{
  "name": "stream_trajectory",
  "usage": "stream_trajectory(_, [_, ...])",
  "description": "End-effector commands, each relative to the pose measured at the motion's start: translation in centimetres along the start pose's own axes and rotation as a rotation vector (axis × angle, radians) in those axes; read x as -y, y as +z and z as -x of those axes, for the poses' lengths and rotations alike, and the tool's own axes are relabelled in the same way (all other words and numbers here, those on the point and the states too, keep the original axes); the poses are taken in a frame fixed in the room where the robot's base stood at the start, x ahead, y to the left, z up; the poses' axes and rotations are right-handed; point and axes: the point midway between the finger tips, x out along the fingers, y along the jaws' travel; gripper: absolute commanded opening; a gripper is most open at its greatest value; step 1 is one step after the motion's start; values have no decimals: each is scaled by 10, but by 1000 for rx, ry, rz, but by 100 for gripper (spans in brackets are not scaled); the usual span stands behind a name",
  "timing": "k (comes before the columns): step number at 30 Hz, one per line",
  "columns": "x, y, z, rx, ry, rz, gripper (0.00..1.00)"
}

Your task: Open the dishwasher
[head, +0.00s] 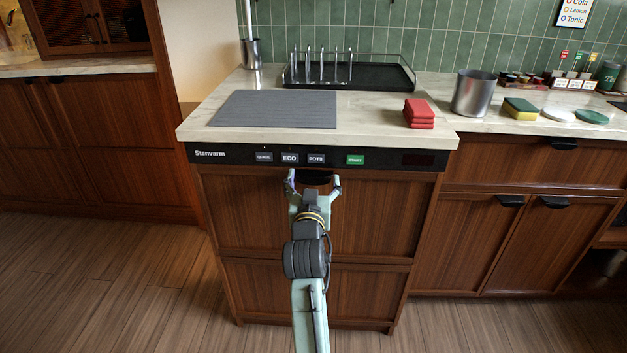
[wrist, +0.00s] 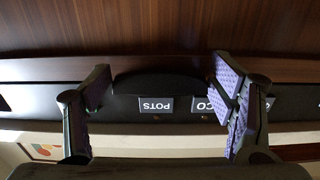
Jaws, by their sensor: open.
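The dishwasher (head: 318,225) has a brown wood-panelled door, closed, below a black control strip (head: 220,155) with several labelled buttons. A dark handle (head: 316,177) sits at the top middle of the door, partly hidden behind my gripper in the head view. My gripper (head: 314,181) is open in front of the handle. In the wrist view, which appears upside down, the two purple-padded fingers of my gripper (wrist: 165,97) stand apart on either side of the dark handle (wrist: 160,86). I cannot tell whether they touch it.
The countertop (head: 370,125) above holds a grey mat (head: 275,109), a black rack (head: 385,76), folded red cloths (head: 419,114) and a metal pot (head: 474,93). Cabinets (head: 530,225) stand to the right. The wooden floor (head: 110,280) at left is clear.

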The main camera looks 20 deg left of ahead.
Motion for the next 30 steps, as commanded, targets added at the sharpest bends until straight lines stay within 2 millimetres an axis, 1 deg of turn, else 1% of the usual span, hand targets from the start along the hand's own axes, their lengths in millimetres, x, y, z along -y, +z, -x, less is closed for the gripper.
stream_trajectory(6, [0, 0, 0, -1, 0, 0, 77])
stream_trajectory(30, [-3, 0, 0, -1, 6, 0, 24])
